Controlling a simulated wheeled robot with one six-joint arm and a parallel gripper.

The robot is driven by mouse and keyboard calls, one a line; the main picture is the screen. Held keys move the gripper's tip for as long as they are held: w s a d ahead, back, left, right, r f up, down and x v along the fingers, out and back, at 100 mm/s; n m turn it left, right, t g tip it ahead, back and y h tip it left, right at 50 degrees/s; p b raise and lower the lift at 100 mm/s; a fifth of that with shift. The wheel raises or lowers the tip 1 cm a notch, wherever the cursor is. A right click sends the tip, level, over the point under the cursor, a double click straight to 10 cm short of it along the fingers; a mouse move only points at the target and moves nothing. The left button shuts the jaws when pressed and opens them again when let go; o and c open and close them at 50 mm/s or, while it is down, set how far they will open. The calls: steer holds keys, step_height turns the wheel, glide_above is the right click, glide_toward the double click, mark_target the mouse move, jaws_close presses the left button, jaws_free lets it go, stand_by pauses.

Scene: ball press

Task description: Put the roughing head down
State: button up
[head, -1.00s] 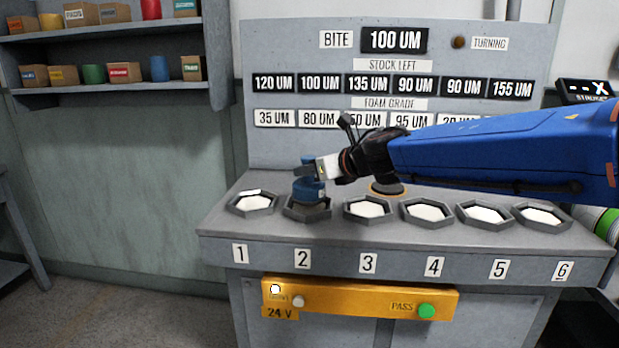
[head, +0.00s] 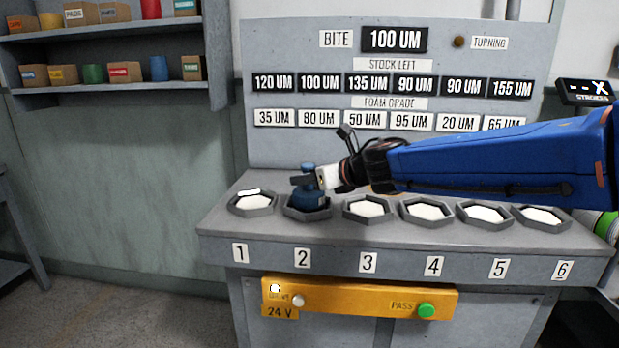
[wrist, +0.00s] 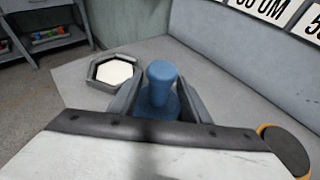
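The roughing head appears to be the blue knobbed piece (head: 309,198), upright in the hexagonal nest above label 2. Its lower edge is partly hidden by the nest rim. My gripper (head: 303,180) is around the upper part of the head, coming in from the right. In the wrist view, my gripper (wrist: 160,85) has a finger on each side of the blue knob (wrist: 162,80). Blue base shows between the fingers beside the stem, so they look open. Whether either finger still touches the knob is hard to see.
Nest 1 (head: 232,209) at left and nest 3 (head: 347,216) at right flank the head, with pale pads inside. More nests follow to the right. A panel of readouts (head: 395,60) rises behind. A yellow strip (head: 360,300) with a green button (head: 426,311) fronts the bench.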

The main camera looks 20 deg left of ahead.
steer(key=shift+r, duration=0.1)
steer(key=shift+s+d+r, duration=0.1)
steer(key=shift+d+r, duration=0.05)
steer(key=shift+d, duration=0.1)
steer(key=v, duration=1.1)
steer(key=shift+s, duration=0.15)
steer(key=shift+d, duration=0.2)
